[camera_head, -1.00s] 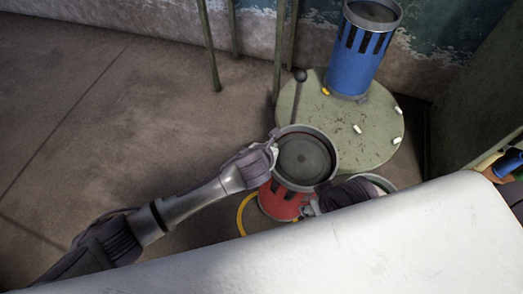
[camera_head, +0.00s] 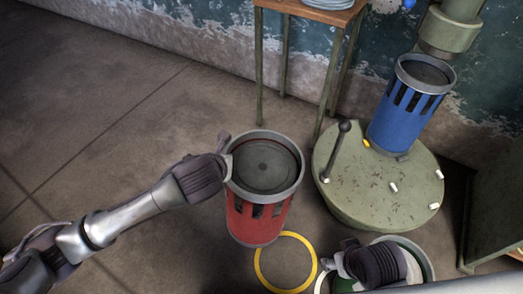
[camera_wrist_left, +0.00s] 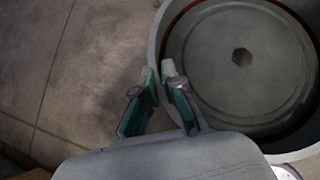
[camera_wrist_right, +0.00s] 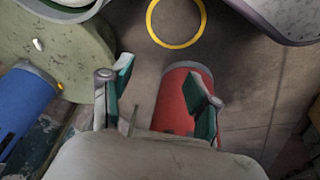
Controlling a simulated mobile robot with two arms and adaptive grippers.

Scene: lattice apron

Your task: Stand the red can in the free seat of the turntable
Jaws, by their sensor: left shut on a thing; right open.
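The red can (camera_head: 257,218) has a grey rim, dark slots and a recessed grey top. It stands nearly upright, left of the turntable (camera_head: 375,200) and apart from it; I cannot tell whether its base touches the floor. My left gripper (camera_head: 226,160) is shut on the can's rim at its left side, also seen in the left wrist view (camera_wrist_left: 160,76). The round green turntable carries a blue can (camera_head: 400,120) at its back. Its front part is bare between small white pegs. My right gripper (camera_head: 332,263) is open and empty, low at the front, right of the red can.
A black-knobbed lever (camera_head: 336,150) rises at the turntable's left edge. A yellow ring (camera_head: 259,270) lies on the floor before the can. A green-lined tub (camera_head: 425,262) stands front right. A wooden-topped table (camera_head: 310,12) is behind. A green column (camera_head: 450,35) is near the blue can. Floor at left is clear.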

